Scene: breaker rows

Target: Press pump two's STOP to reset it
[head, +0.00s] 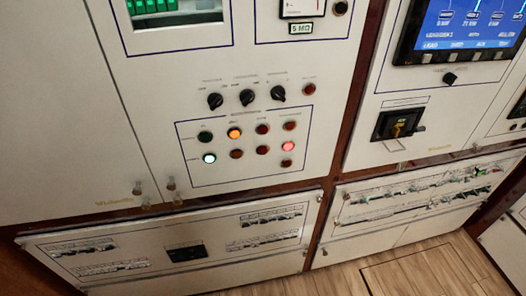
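A white cabinet panel has a framed group of round buttons and lamps (245,146). The upper row holds a dark green one (205,137), a lit orange one (234,133) and two dark red ones (262,129). The lower row holds a lit pale green one (209,158), two dark red ones (236,154) and a lit red one (288,146). Another dark red one (286,163) sits just below the lit red. The labels are too small to read, so I cannot tell which is pump two's STOP. Neither of my grippers is in view.
Three black rotary knobs (247,97) and a dark red lamp (309,89) sit above the group. Breaker rows (270,220) line the lower panels. A screen (465,30) and a black breaker handle (396,124) are at right. Wood floor (410,272) shows at the bottom right.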

